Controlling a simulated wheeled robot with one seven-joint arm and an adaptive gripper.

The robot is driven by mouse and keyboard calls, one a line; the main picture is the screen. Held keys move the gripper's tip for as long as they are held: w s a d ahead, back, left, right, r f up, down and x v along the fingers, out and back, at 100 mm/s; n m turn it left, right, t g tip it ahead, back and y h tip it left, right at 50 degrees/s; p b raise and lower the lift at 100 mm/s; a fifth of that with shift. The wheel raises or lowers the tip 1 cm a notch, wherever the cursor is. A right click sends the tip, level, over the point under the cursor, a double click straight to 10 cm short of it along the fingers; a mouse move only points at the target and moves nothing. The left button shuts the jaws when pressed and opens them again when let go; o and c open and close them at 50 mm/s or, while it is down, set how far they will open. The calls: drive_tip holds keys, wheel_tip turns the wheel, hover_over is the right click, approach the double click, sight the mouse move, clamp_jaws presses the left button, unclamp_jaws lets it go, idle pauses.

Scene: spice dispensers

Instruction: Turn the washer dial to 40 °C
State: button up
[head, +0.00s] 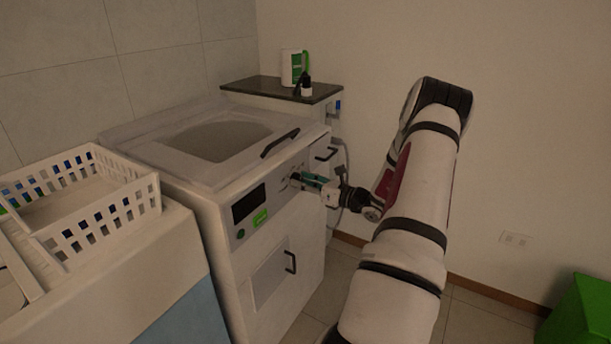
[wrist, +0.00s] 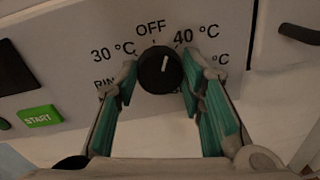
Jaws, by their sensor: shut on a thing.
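The washer (head: 210,215) is a white machine with a dark display and a green START label. Its dial (wrist: 153,79) is a round black knob with a white mark, in the upper middle of the wrist view. The mark points up and slightly right, between OFF and 40 °C (wrist: 196,34). My gripper (wrist: 160,76) has its green-padded fingers on either side of the dial, shut on it. In the head view my gripper (head: 309,182) reaches the front panel from the right and largely hides the dial. Labels at lower left and right of the dial are partly covered by the fingers.
A START button (wrist: 39,117) lies left of the dial. A white basket (head: 135,203) stands left of the washer. A dark-topped counter (head: 262,88) behind it holds a white-and-green container (head: 290,68) and a small dark bottle. A green box (head: 585,310) is at lower right.

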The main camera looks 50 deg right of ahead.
drive_tip(key=m+p, duration=0.3)
drive_tip(key=m, duration=0.1)
drive_tip(key=shift+m, duration=0.3)
drive_tip(key=shift+p, duration=0.35)
drive_tip(key=o, duration=1.2)
drive_tip(key=shift+c, duration=0.2)
drive_tip(key=s, duration=1.2)
drive_tip(key=shift+d+r, duration=0.25)
drive_tip(key=shift+r, duration=0.05)
